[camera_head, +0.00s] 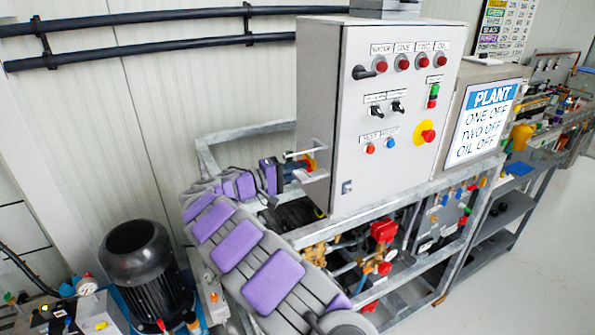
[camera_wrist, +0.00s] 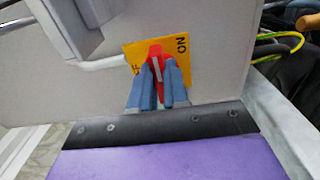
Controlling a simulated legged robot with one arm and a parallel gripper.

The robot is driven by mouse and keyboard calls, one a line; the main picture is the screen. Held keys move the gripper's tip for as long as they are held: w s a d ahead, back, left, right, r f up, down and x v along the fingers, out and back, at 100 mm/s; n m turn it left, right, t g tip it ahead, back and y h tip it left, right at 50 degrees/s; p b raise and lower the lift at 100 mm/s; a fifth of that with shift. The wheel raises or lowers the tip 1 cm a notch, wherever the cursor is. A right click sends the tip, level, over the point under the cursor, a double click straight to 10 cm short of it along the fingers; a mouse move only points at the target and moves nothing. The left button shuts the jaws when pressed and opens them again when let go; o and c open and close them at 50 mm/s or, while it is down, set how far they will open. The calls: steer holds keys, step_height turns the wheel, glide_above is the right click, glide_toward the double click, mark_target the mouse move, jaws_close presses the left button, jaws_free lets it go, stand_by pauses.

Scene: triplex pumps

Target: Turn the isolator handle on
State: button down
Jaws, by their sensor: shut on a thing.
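The isolator handle (camera_wrist: 155,55) is red and sits on a yellow plate (camera_wrist: 132,50) on the side of the grey cabinet. In the wrist view the plate reads "ON" at the right and a partly hidden "OFF" at the left. The handle stands roughly upright in that view, between the two labels. My gripper (camera_wrist: 158,82) has its two blue fingers closed around the handle, hiding its lower part. In the head view my gripper (camera_head: 292,167) reaches the left side of the cabinet (camera_head: 372,150), where only a little of the handle shows.
A metal frame (camera_head: 250,130) runs behind my arm and below the cabinet. Pipes and a red valve (camera_head: 384,231) lie under the cabinet. A black motor (camera_head: 140,262) stands at the lower left. Yellow-green wires (camera_wrist: 283,40) hang close at the right in the wrist view.

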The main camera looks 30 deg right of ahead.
steer(key=shift+f, duration=0.3)
steer(key=c, duration=1.3)
jaws_free()
steer(key=shift+c, duration=0.2)
steer(key=shift+o, duration=1.1)
steer(key=shift+a+r, duration=0.1)
steer(key=shift+r, duration=0.05)
steer(key=shift+a, duration=0.1)
steer(key=a+p, duration=0.4)
steer(key=a, duration=1.3)
steer(key=shift+s+a, duration=0.2)
steer(key=shift+s, duration=0.05)
